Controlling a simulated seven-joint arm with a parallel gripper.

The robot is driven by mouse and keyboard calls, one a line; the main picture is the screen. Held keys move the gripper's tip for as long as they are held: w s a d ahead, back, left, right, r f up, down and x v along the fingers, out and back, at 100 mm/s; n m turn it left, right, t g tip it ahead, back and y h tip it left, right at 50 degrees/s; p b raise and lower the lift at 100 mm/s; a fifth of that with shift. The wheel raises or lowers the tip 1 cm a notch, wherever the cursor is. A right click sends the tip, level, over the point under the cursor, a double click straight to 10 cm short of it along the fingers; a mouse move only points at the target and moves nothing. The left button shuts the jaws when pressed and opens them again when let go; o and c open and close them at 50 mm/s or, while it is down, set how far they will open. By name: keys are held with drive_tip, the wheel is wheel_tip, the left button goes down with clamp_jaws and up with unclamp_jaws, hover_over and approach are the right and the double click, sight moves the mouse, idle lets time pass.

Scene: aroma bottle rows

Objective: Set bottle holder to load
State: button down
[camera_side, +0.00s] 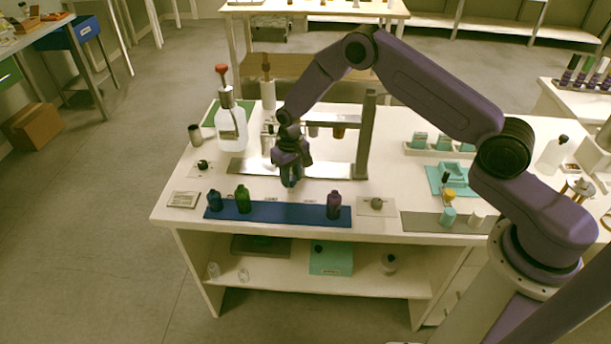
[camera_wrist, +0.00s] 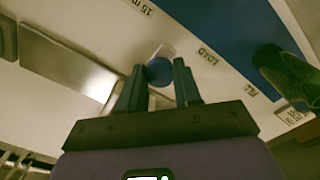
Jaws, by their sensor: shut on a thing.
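My gripper (camera_side: 290,182) points down at the front edge of the steel plate (camera_side: 337,171), behind the blue strip. In the wrist view my gripper (camera_wrist: 159,82) has its fingers on both sides of a small blue round-topped piece (camera_wrist: 159,72) and is shut on it. A pale round surface (camera_wrist: 164,51) shows just beyond this piece. Whether the piece is a knob of the bottle holder, I cannot tell; its lower part is hidden. A printed LOAD label (camera_wrist: 207,55) lies to its right, and another label (camera_wrist: 250,89) lies further right.
The blue strip (camera_side: 285,213) carries a blue bottle (camera_side: 214,200), a green bottle (camera_side: 242,199) and a purple bottle (camera_side: 334,205). A metal post (camera_side: 366,135) stands right of my gripper. A large clear bottle (camera_side: 231,128) with a red top stands behind left.

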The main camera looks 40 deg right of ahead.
drive_tip(key=shift+w+a, duration=1.9)
drive_tip(key=shift+w, duration=0.1)
drive_tip(key=c, duration=0.8)
unclamp_jaws()
drive_tip(key=shift+r, duration=0.1)
wheel_tip(320, 180, up, 17)
drive_tip(key=shift+r, duration=0.15)
